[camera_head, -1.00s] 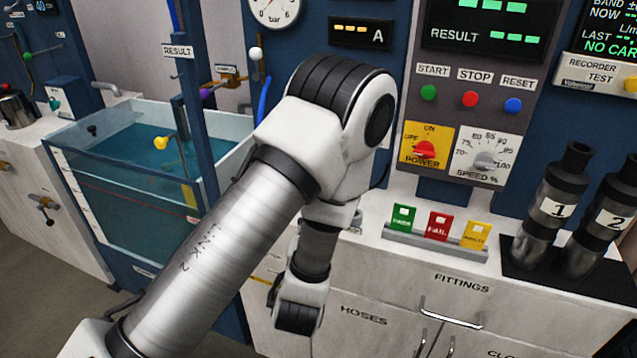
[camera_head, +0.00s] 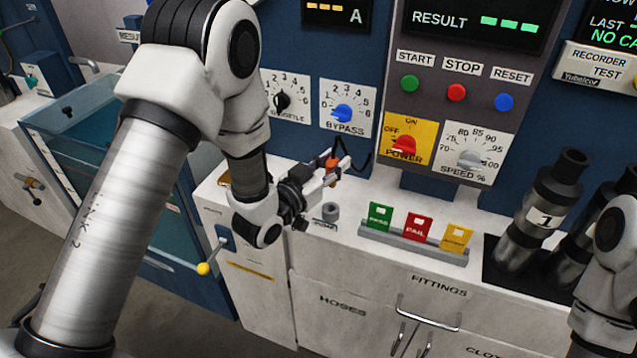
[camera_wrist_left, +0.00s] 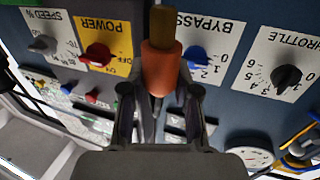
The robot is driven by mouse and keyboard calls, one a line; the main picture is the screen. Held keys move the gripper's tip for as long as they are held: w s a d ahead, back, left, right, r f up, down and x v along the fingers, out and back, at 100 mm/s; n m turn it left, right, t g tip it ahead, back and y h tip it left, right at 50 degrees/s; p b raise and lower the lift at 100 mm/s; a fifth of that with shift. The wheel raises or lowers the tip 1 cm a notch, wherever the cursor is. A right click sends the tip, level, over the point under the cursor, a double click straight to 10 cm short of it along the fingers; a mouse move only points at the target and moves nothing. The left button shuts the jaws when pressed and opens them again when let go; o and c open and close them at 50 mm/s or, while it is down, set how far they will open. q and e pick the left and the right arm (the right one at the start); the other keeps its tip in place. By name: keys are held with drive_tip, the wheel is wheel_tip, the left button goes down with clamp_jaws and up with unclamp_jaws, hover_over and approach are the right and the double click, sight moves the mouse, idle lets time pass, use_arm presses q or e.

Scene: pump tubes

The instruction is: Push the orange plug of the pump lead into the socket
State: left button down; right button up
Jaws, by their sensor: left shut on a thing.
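The orange plug (camera_head: 331,164) of the pump lead is held between the fingers of my left gripper (camera_head: 336,174), above the counter and in front of the blue panel. In the left wrist view the plug (camera_wrist_left: 160,72) sits between the fingertips, its brass-coloured end pointing to the top of the picture. The black lead (camera_head: 367,157) shows beside the gripper. A short grey round socket (camera_head: 330,211) stands on the counter below the plug, with a clear gap between them. Its opening is hard to make out. My right gripper is out of view; only part of that arm shows at the right edge.
A rack with green, red and yellow cards (camera_head: 413,240) stands right of the socket. Black pump number 1 (camera_head: 540,215) is farther right. The bypass knob (camera_head: 343,113) and power switch (camera_head: 403,147) are on the panel behind. A yellow-ended lever (camera_head: 204,268) sticks out at left.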

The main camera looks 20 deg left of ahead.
sight(330, 186)
use_arm(q)
drive_tip(key=shift+s+r, duration=0.2)
drive_tip(key=shift+s, duration=0.15)
drive_tip(key=shift+w+f, duration=0.35)
drive_tip(key=shift+w, duration=0.1)
drive_tip(key=shift+s+f+b, duration=0.25)
drive_tip(key=shift+f+b, duration=0.5)
drive_tip(key=shift+b, duration=0.25)
wheel_tip(330, 186, down, 4)
drive_tip(key=b, duration=0.3)
drive_tip(key=shift+w+r, duration=0.1)
drive_tip(key=shift+w, duration=0.05)
drive_tip(key=shift+f+b, duration=1.85)
drive_tip(key=shift+f, duration=0.15)
